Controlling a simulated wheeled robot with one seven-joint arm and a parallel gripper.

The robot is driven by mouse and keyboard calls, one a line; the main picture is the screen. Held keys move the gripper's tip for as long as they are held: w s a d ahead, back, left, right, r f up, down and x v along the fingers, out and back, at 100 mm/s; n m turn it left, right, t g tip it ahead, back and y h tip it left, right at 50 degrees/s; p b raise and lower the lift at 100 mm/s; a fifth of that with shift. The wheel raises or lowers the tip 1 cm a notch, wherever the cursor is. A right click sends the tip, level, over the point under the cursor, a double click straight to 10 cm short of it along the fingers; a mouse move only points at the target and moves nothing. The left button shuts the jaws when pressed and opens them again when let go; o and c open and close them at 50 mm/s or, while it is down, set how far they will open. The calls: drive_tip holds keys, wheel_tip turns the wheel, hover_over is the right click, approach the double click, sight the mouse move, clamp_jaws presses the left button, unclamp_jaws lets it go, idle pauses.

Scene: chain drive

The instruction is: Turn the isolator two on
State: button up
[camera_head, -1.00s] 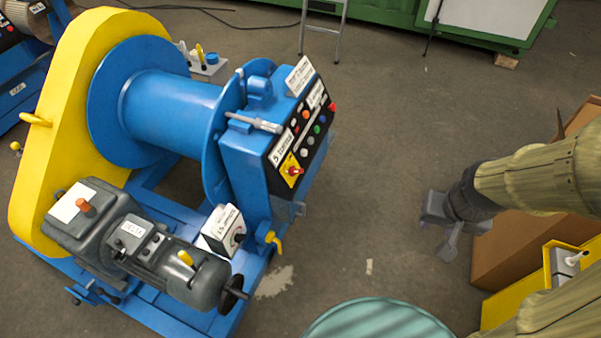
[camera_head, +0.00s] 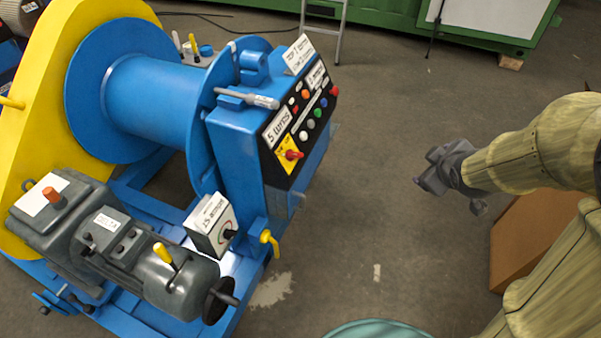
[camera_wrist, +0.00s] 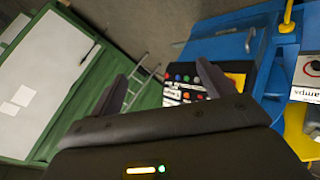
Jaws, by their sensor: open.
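The blue winch machine (camera_head: 235,150) carries a sloped black control panel (camera_head: 318,128) with several coloured buttons. A red rotary switch (camera_head: 292,155) sits on a yellow plate at the panel's lower left; no isolator number is readable. In the wrist view, the panel (camera_wrist: 185,78) shows beyond the fingers, and the yellow plate (camera_wrist: 238,79) is partly hidden behind the right finger. My gripper (camera_head: 425,172) is open and empty, in the air well to the right of the panel. Its spread fingers also show in the wrist view (camera_wrist: 160,85).
A white box with a dial (camera_head: 212,225) and a yellow-handled valve (camera_head: 270,241) stand below the panel. A grey motor (camera_head: 140,250) is at front left. A brown carton (camera_head: 530,235) is beside my arm, and a teal round object (camera_head: 380,330) at the bottom. Floor between gripper and panel is clear.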

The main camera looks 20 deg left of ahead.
sight(298, 156)
drive_tip(key=w+a+f+n+t+y+b, duration=0.2)
drive_tip(key=w+a+f+n+y+b, duration=0.15)
drive_tip(key=a+f+n+b, duration=0.3)
drive_tip(key=w+a+f+n+t+y+b, duration=0.1)
drive_tip(key=w+a+f+n+y+b, duration=0.3)
drive_tip(key=n+b, duration=0.45)
drive_tip(key=s+a+f+n+g+y+b, duration=0.1)
drive_tip(key=a+f+n+g+y+b, duration=0.1)
drive_tip(key=f+n+b, duration=0.4)
drive_tip(key=s+a+f+n+g+y+b, duration=0.1)
drive_tip(key=a+f+n+y+b, duration=0.4)
drive_tip(key=b, duration=0.6)
drive_tip(key=shift+s+a+f+n+g, duration=0.4)
drive_tip(key=shift+a+f+n+g, duration=0.1)
drive_tip(key=shift+a+n, duration=0.6)
drive_tip(key=shift+a+b, duration=0.15)
drive_tip(key=shift+b, duration=0.15)
drive_tip(key=b+x, duration=0.4)
drive_tip(key=x, duration=1.3)
drive_tip(key=shift+w+a, duration=0.1)
drive_tip(key=shift+w, duration=0.15)
drive_tip(key=c, duration=1)
